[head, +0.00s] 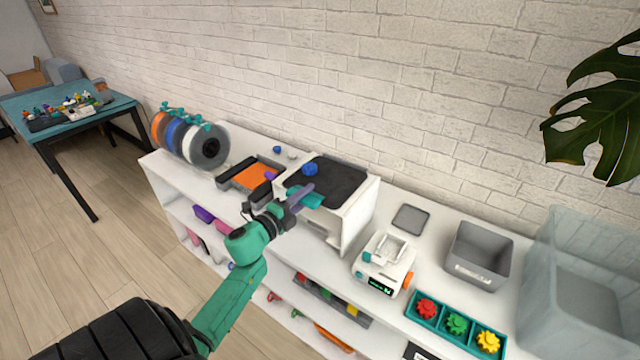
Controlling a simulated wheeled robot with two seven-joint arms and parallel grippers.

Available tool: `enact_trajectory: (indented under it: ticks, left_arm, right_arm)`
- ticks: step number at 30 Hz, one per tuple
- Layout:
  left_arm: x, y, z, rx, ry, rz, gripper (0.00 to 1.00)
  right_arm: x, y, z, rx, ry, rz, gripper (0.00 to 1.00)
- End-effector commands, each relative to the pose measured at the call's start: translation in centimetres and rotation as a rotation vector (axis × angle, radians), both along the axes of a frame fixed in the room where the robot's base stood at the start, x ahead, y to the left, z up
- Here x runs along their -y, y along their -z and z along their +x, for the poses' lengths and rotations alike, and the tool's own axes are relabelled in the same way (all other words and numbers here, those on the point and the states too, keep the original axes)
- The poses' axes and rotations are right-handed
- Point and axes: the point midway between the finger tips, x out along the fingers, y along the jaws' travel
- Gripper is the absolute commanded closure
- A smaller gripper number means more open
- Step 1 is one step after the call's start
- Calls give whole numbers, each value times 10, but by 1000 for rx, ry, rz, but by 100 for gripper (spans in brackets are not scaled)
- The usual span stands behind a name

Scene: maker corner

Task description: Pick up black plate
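The black plate (342,182) lies flat on top of a white box-like machine (358,215) on the shelf unit. A small blue round object (309,169) sits on the plate near its left side. My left gripper (305,196) is at the plate's front left edge, its purple and teal parts overlapping that edge in the picture. I cannot tell whether it touches the plate or how far apart its fingers are. The gripper hides part of the plate's front left corner. My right gripper is not in view.
An orange-filled black tray (251,174) and filament spools (190,142) stand left of the machine. To the right are a small white device (383,263), a grey square plate (411,219), a grey bin (478,255) and a teal gear tray (455,326). A brick wall is behind.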

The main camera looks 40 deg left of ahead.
Motion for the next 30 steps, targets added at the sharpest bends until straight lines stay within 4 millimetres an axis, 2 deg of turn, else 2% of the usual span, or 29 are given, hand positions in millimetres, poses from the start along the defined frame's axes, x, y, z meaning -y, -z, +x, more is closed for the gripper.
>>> enact_trajectory:
  ticks: [1,2,12,17,20,30]
  left_arm:
    - [0,0,0,0,0,0,94]
    - [0,0,0,0,0,0,100]
    - [0,-3,0,2,0,0,100]
    - [-1,-19,0,3,1,4,100]
    - [0,-45,0,2,4,9,100]
    - [3,-192,0,-3,7,8,100]
  right_arm:
    - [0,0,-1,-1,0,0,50]
    - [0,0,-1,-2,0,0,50]
    - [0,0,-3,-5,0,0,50]
    - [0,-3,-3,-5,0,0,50]
    - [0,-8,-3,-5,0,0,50]
    - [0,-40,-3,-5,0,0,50]
